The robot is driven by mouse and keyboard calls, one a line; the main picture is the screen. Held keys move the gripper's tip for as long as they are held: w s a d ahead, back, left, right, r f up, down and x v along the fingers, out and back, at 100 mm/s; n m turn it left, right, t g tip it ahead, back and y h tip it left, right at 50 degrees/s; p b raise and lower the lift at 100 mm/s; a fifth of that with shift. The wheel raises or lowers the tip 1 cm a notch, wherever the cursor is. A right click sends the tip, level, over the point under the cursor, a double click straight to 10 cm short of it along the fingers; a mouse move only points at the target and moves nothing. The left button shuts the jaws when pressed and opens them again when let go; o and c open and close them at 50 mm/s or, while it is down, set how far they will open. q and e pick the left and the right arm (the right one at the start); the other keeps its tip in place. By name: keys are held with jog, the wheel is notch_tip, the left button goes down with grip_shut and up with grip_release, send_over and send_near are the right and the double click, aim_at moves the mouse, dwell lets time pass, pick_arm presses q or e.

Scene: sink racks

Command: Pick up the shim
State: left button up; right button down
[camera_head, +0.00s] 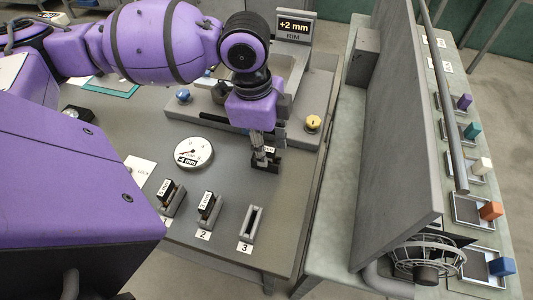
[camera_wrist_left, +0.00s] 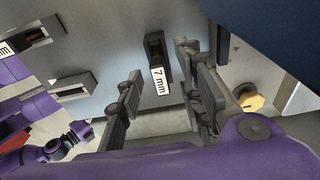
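A dark shim with a white "7 mm" label (camera_wrist_left: 157,76) shows in the left wrist view. It lies between the fingers of my left gripper (camera_wrist_left: 160,66), which is open with a gap on both sides. In the head view my left gripper (camera_head: 262,150) points down at a dark block (camera_head: 266,165) on the table, and its fingers partly hide it. Shims stand in holder 1 (camera_head: 168,200) and holder 2 (camera_head: 208,210); their labels are too small to read. Holder 3 (camera_head: 249,224) looks empty. My right gripper is not in view.
A round dial marked "-4 mm" (camera_head: 193,152) lies left of the gripper. A yellow knob (camera_head: 313,123) is to its right, and a "+2 mm" display (camera_head: 293,27) stands behind. A grey upright panel (camera_head: 405,120) separates trays with coloured blocks at the right.

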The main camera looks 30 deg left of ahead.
pick_arm(q)
jog(key=shift+c, duration=0.3)
grip_shut()
jog(key=shift+r, duration=0.1)
